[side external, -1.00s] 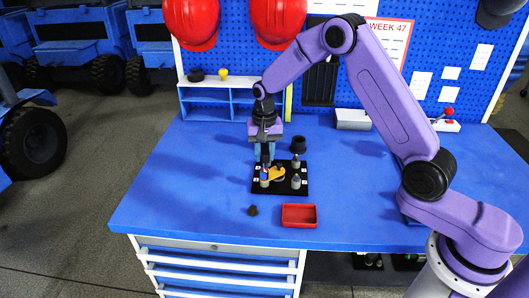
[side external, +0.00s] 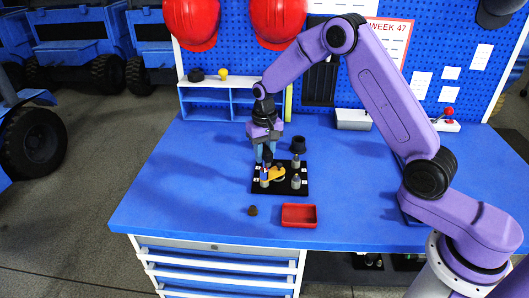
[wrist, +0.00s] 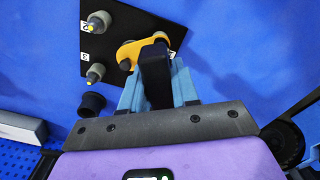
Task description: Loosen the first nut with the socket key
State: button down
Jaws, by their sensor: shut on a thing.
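My gripper (side external: 266,158) is shut on the black socket key (wrist: 155,75), held upright between its blue fingers. The key is over the upper left part of the black plate (side external: 301,170). An orange arm piece (side external: 277,174) lies on the plate, close to the key; it also shows in the wrist view (wrist: 131,50). The key's lower end hides the spot under it, so I cannot tell which nut it covers or how well it sits. Grey posts stand on the plate, one at the back right (side external: 296,161) and one at the front right (side external: 296,182).
A red tray (side external: 299,215) stands in front of the plate. A small dark piece (side external: 252,210) lies to the tray's left. A black cup-like ring (side external: 298,144) stands behind the plate. A grey box (side external: 353,119) is at the back. The left of the blue table is clear.

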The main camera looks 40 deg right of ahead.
jog(key=shift+n, duration=1.1)
jog(key=shift+r, duration=2.1)
jog(key=shift+r, duration=1.5)
